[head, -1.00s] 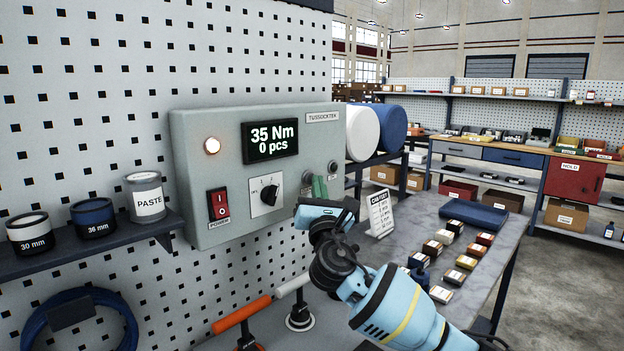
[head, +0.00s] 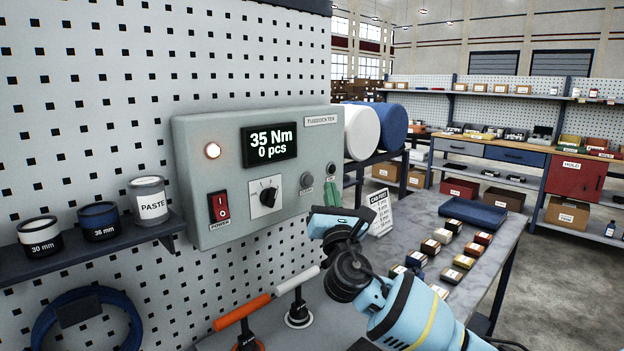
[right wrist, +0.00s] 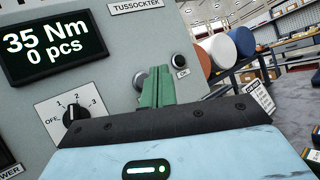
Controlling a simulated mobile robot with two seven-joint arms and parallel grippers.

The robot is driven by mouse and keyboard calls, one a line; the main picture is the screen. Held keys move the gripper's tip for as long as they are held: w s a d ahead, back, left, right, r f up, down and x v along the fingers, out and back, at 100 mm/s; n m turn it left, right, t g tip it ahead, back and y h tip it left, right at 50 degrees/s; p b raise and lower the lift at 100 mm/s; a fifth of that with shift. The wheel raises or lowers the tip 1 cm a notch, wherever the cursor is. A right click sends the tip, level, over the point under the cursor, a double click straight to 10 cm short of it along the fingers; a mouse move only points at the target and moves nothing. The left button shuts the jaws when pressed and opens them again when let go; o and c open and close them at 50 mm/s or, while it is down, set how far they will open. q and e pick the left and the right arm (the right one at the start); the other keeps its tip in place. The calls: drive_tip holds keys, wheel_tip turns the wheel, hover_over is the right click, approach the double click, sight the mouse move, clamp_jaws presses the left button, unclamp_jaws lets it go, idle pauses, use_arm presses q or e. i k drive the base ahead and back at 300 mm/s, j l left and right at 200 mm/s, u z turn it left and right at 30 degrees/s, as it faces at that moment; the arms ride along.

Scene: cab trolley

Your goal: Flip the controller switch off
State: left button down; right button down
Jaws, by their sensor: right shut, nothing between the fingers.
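The grey controller box (head: 190,150) hangs on the pegboard wall. Its red rocker switch (head: 219,207), marked POWER, is at the lower left of its face. The lamp (head: 212,151) glows, and the display (head: 270,145) reads 35 Nm, 0 pcs. A black rotary knob (head: 268,195) sits right of the switch; its OFF, 1, 2, 3 scale shows in the right wrist view (right wrist: 73,113). My right gripper (head: 333,190) is shut and empty by the box's lower right, its green fingers (right wrist: 157,88) below the two buttons. I cannot tell whether they touch the box. My left gripper is out of view.
A shelf (head: 110,245) with labelled jars juts out at the left. Orange (head: 241,313) and white (head: 297,279) handles rise below the box. A bench (head: 440,210) with small boxes and a blue tray (head: 473,212) stands at the right. The space before the switch is clear.

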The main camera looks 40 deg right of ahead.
sight(220, 209)
drive_tip(key=k, duration=1)
